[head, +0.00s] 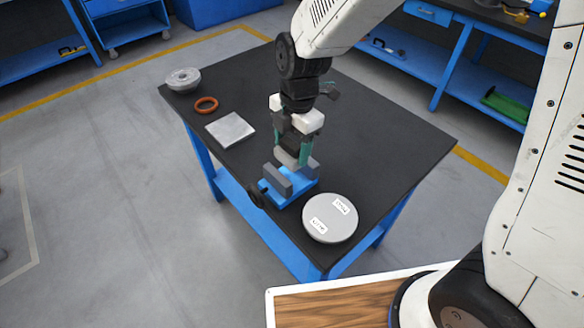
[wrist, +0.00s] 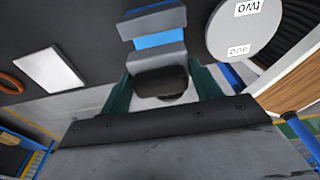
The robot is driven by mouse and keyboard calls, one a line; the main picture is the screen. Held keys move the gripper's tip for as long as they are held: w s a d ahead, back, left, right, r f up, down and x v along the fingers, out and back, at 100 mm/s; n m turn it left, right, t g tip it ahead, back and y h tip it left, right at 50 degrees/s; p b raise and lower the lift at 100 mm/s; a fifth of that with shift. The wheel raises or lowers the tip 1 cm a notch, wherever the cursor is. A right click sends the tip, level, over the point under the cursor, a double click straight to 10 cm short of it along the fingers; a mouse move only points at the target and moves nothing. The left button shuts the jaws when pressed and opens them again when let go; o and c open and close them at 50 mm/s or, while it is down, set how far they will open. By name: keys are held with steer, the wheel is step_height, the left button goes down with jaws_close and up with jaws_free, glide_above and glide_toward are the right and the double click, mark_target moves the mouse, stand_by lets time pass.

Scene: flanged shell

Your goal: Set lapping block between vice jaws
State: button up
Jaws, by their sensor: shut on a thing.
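The vice (head: 287,192) has a blue base and two upright grey jaws, and stands near the table's front edge. Its jaws are apart, with blue showing between them in the wrist view (wrist: 158,40). My gripper (head: 292,155) points down over the vice, its teal fingers shut on a light grey block, the lapping block (head: 287,158). The block is at the height of the jaw tops or just above them. I cannot tell whether its lower end is inside the gap.
A round grey disc (head: 330,218) with two labels lies right of the vice. A pale square plate (head: 230,130), an orange ring (head: 206,105) and a grey flanged part (head: 183,80) lie to the left. The dark table (head: 385,150) is clear at the right rear.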

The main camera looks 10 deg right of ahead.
steer(key=shift+f, duration=3.35)
steer(key=shift+f, duration=0.1)
steer(key=o, duration=1.3)
